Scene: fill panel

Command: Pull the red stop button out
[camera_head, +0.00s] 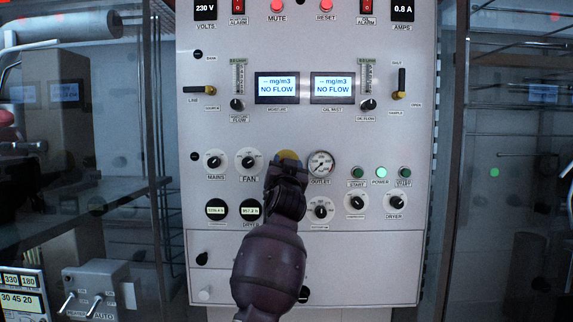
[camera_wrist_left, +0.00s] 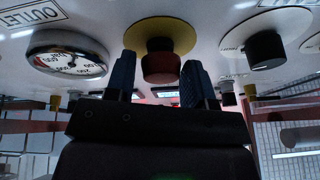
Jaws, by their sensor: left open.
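The red stop button (camera_wrist_left: 161,68) shows in the left wrist view, standing out from its round yellow plate (camera_wrist_left: 162,30) on the panel. In the head view only the top of the yellow plate (camera_head: 288,154) shows; my arm hides the button. My left gripper (camera_wrist_left: 158,82) is open, with one dark blue finger on each side of the button. A gap shows on both sides, and I cannot tell whether either finger touches it. In the head view my left gripper (camera_head: 287,163) is in front of the panel. My right gripper is not in view.
The grey panel (camera_head: 225,130) carries an outlet gauge (camera_head: 321,164) just right of the gripper and a fan knob (camera_head: 248,160) to its left. Black knobs (camera_head: 321,209) and round meters (camera_head: 250,209) sit lower. Glass doors and shelves flank the panel.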

